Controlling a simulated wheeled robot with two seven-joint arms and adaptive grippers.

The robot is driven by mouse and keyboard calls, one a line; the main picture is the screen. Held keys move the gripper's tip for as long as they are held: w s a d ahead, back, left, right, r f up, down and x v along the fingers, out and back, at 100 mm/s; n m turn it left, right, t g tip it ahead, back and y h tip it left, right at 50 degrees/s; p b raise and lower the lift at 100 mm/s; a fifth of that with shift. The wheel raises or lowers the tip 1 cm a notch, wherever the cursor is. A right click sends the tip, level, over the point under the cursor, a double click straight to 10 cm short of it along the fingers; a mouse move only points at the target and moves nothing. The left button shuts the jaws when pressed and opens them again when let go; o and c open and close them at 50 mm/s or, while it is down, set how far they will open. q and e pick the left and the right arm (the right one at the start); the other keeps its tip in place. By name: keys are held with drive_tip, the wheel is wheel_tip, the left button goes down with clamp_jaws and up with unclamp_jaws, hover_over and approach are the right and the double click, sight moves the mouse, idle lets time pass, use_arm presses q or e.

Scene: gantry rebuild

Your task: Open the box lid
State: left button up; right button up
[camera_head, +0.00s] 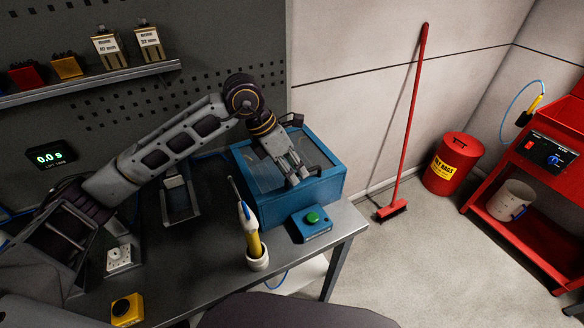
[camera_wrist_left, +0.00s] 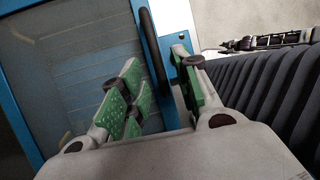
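A blue box (camera_head: 331,184) stands on the workbench with its lid (camera_head: 258,172) down; the lid has a blue frame and a see-through pane. In the left wrist view, the lid (camera_wrist_left: 75,65) fills the left side, and a black bar handle (camera_wrist_left: 147,35) runs along its blue edge. My left gripper (camera_head: 296,176) reaches down over the lid near the front right edge. In the wrist view, its green-padded fingers (camera_wrist_left: 155,70) are spread apart, with the handle between them; I cannot tell whether either finger touches it. My right gripper is not in view.
A box with a green button (camera_head: 312,218) sits in front of the blue box. A yellow tool stands in a white cup (camera_head: 258,262) to its left. A metal stand (camera_head: 179,202) is farther left. The bench's right edge is close; a red broom (camera_head: 404,140) leans beyond.

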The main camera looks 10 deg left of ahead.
use_arm(q)
clamp_jaws()
drive_tip(key=shift+r, duration=0.15)
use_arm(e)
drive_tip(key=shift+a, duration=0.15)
